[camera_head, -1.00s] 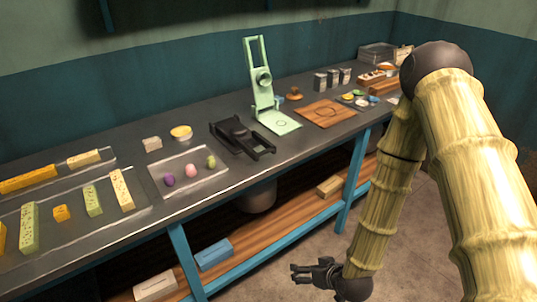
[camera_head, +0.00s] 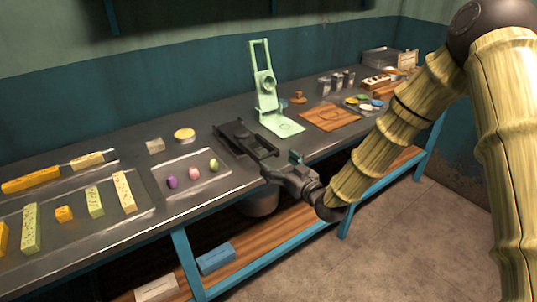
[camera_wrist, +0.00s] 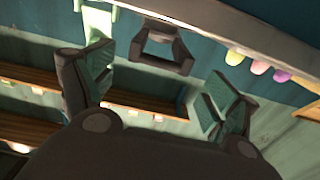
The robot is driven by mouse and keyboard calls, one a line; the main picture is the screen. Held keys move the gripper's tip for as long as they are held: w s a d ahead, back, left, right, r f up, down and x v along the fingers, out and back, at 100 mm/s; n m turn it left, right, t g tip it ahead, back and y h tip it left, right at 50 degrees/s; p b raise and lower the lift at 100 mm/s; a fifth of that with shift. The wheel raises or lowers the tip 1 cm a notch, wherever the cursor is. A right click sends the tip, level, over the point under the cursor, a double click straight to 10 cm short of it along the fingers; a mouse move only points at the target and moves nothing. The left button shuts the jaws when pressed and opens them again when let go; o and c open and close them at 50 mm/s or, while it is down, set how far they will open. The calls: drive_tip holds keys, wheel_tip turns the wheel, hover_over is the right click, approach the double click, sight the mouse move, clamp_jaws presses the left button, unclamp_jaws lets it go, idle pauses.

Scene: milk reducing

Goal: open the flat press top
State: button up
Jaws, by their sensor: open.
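The dark flat press (camera_head: 238,133) lies low on the bench, left of the green upright press. A round knob shows on top of it, and its handle end points toward the bench's front edge. My gripper (camera_head: 280,166) is at the front edge, close to that handle end; in the head view it overlaps the press's front, and I cannot tell if they touch. In the wrist view my gripper (camera_wrist: 160,78) has its two fingers spread wide and empty. The dark looped handle (camera_wrist: 160,62) shows beyond and between them, apart from the fingers.
The green press (camera_head: 265,90) stands behind the flat press. A clear tray (camera_head: 190,184) with small coloured ovals lies to the left. A wooden board (camera_head: 330,118) lies to the right. Below the bench is a wooden shelf (camera_head: 265,236).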

sight(270, 155)
drive_tip(key=shift+p+x, duration=0.35)
drive_tip(key=shift+x, duration=2.4)
drive_tip(key=c, duration=1.2)
drive_tip(key=shift+c, duration=0.3)
